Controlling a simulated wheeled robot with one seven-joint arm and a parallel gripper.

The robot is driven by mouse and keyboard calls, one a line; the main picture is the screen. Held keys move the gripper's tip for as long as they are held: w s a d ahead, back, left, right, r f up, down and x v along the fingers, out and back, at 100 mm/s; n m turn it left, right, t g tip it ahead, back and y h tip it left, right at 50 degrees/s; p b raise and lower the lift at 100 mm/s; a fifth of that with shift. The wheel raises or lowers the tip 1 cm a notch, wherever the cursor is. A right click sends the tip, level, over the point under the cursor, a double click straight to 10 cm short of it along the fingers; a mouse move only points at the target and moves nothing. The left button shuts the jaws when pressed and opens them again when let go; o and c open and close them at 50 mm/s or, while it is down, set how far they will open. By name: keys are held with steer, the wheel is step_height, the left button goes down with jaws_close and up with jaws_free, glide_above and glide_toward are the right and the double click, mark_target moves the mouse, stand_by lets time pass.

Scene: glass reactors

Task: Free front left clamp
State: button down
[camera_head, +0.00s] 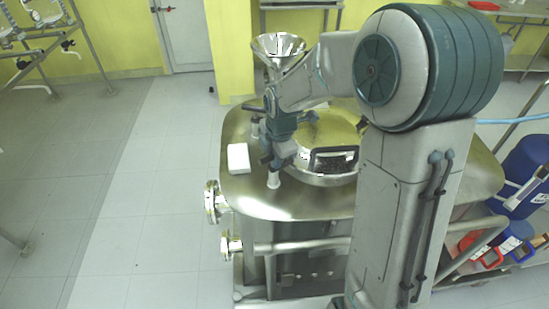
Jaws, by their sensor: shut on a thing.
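A round steel lid (310,176) with a dark-framed window or handle on its front sits on top of the steel reactor (300,206). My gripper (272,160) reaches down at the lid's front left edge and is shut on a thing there. This appears to be the front left clamp (273,180), of which only a pale, upright lower end shows below the fingers. The fingers hide the rest, so I cannot tell whether the clamp is fastened or loose. Another clamp-like fitting (255,133) stands further back on the left.
A white block (238,157) lies on the reactor top, left of my gripper. A steel funnel (278,50) rises behind. Flanged ports (212,201) stick out on the left side. A blue drum (528,165) stands at the right. The floor at left is largely clear.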

steer(key=m+b, duration=0.2)
steer(key=m, duration=0.2)
steer(key=shift+s+f+m+h, duration=0.1)
steer(key=shift+f+m+h, duration=0.05)
steer(key=shift+m+h, duration=0.2)
steer(key=m+b, duration=0.1)
steer(key=m, duration=0.2)
steer(key=shift+a+m+h+b, duration=0.1)
steer(key=shift+m+h+b, duration=0.25)
steer(key=shift+b, duration=0.05)
steer(key=m+b, duration=0.1)
steer(key=m, duration=0.2)
steer(key=shift+h, duration=0.3)
steer(key=shift+s+m+g+h+b, duration=0.1)
steer(key=shift+m+g+h+b, duration=0.25)
steer(key=shift+m, duration=1.55)
steer(key=c, duration=1.3)
jaws_free()
steer(key=shift+a, duration=0.1)
steer(key=shift+r, duration=0.2)
